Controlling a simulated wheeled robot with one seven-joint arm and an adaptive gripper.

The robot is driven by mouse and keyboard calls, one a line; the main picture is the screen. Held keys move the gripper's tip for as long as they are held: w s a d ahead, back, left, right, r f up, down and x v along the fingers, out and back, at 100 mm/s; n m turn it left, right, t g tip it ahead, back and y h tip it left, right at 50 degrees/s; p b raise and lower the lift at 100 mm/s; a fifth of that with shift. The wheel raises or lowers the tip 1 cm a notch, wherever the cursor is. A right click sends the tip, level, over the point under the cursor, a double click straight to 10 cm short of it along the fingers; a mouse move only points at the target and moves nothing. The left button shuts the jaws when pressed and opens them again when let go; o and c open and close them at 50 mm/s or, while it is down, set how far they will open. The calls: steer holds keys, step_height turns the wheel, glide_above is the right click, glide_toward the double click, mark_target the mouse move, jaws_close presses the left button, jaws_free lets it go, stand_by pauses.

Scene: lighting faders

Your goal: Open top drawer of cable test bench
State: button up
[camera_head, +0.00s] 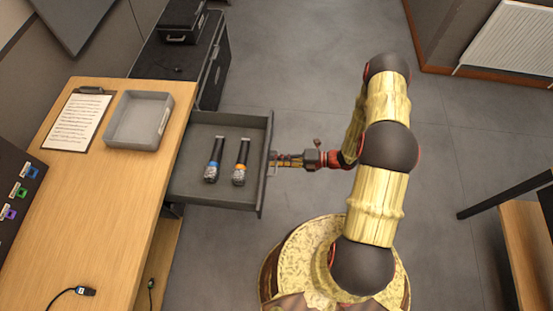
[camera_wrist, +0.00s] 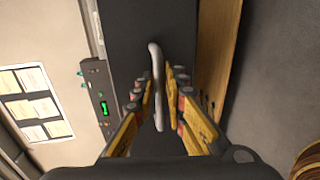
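The wooden-topped cable test bench (camera_head: 115,205) is on the left in the head view. Its grey top drawer (camera_head: 205,128) is pulled well out to the right, and its inside shows. Two microphones, one with a blue band (camera_head: 213,160) and one with an orange band (camera_head: 241,160), lie in it. My gripper (camera_head: 279,160) is at the outer side of the drawer front (camera_head: 265,170). In the wrist view, the pale bar handle (camera_wrist: 158,85) lies between the fingers of my gripper (camera_wrist: 160,78), which are closed in on it. The handle is hard to make out in the head view.
A grey tray (camera_head: 138,122) and a clipboard (camera_head: 77,120) lie on the bench top. A cable (camera_head: 75,293) lies near its front. A black cabinet (camera_head: 190,60) stands behind the drawer. Grey floor (camera_head: 300,80) is clear beyond my arm. Another wooden table (camera_head: 525,240) stands at right.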

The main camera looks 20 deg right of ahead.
steer(key=shift+d, duration=0.1)
steer(key=v, duration=1.2)
stand_by(0.4)
